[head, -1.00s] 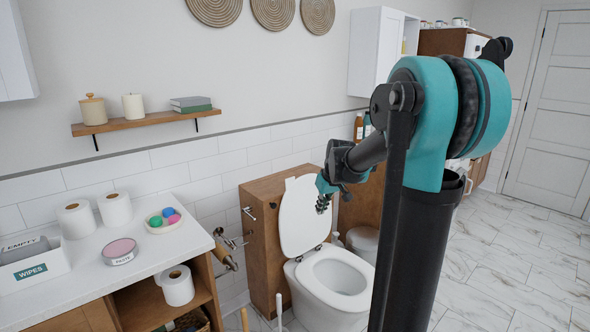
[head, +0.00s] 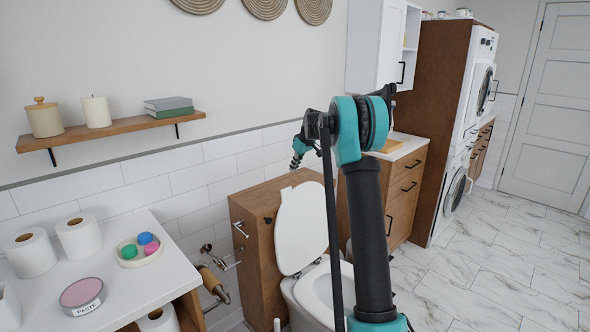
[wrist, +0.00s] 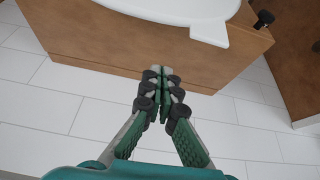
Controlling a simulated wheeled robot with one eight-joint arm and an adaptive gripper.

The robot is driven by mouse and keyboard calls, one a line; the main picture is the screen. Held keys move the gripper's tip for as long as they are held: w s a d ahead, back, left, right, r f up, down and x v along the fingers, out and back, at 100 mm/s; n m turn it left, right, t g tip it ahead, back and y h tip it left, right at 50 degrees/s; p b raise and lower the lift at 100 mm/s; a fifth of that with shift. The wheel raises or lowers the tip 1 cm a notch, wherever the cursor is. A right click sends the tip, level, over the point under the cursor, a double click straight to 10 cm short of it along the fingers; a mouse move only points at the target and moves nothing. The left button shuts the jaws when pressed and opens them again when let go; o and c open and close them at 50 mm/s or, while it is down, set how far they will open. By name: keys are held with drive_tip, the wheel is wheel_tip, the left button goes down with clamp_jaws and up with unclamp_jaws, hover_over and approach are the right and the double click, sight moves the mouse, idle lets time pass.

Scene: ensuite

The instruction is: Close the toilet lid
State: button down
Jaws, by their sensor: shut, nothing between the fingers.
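The toilet (head: 322,290) stands against the wooden cabinet, and its bowl is partly hidden behind my arm. Its white lid (head: 301,228) is raised and leans back towards the wooden cabinet. In the wrist view the edge of the white lid (wrist: 208,30) shows at the top. My gripper (head: 297,160) is above and behind the lid, near the tiled wall. In the wrist view my gripper (wrist: 165,72) is shut and empty, its fingertips together over the top of the wooden cabinet, apart from the lid.
The wooden cabinet (head: 255,215) stands behind the toilet. A counter (head: 165,265) at the left holds paper rolls, a paste tin (head: 82,295) and a dish. A wooden shelf (head: 110,128) hangs above. The marble floor (head: 480,275) at the right is clear.

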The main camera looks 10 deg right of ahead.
drive_tip(key=x, duration=0.8)
drive_tip(key=shift+s+d, duration=0.9)
drive_tip(key=shift+s, duration=0.15)
drive_tip(key=shift+s+d, duration=0.4)
drive_tip(key=shift+s, duration=0.2)
drive_tip(key=shift+d, duration=0.1)
